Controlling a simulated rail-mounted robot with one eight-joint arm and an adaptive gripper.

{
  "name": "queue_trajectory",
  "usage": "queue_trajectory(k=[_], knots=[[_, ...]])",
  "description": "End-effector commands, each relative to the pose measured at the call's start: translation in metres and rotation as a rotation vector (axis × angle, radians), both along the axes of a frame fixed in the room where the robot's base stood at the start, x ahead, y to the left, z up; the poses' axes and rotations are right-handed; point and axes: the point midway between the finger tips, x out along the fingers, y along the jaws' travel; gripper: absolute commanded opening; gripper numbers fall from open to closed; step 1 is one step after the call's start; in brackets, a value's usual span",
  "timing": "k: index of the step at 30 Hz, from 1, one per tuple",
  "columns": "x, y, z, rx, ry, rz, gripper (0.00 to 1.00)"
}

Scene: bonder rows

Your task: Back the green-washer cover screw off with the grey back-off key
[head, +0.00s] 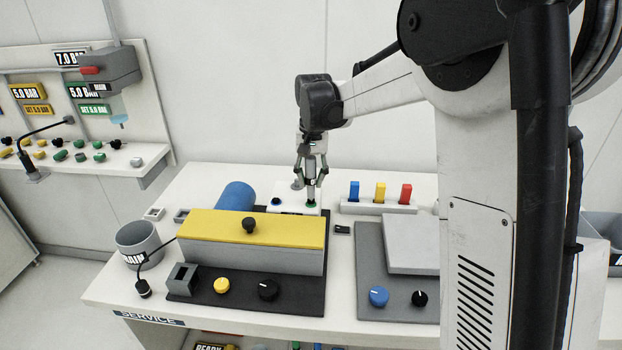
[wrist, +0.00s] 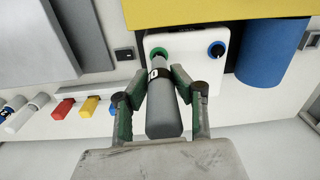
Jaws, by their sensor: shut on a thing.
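My gripper (head: 311,178) is shut on the grey back-off key (wrist: 163,115), a grey cylinder with a dark, lettered band near its far end. It also shows in the wrist view (wrist: 159,100), with one finger on each side of the key. The key stands upright over the green-washer cover screw (head: 311,204), and its far end meets the green washer (wrist: 158,52) in the wrist view. The screw head is hidden, so I cannot tell how fully the key is seated. The white cover (wrist: 190,80) also carries a blue-washer screw (wrist: 216,49) to the right in that view.
A yellow-topped block (head: 250,228) with a black knob stands in front of the cover. A blue cylinder (head: 236,196) lies to its left. A holder (head: 355,207) with blue, yellow and red keys stands to the right. A grey drain cup (head: 138,240) is at the bench's left.

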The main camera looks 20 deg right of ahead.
Motion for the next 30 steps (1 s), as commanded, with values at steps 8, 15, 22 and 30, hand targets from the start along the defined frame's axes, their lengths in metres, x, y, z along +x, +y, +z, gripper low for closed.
queue_trajectory(k=[8, 15, 22, 30], knots=[[0.000, 0.000, -0.001, 0.000, 0.000, 0.000, 0.00], [0.000, 0.000, 0.003, 0.000, 0.000, 0.000, 0.00], [0.000, 0.000, 0.016, 0.000, 0.000, 0.000, 0.00], [0.000, 0.000, 0.033, 0.000, 0.000, 0.000, 0.00]])
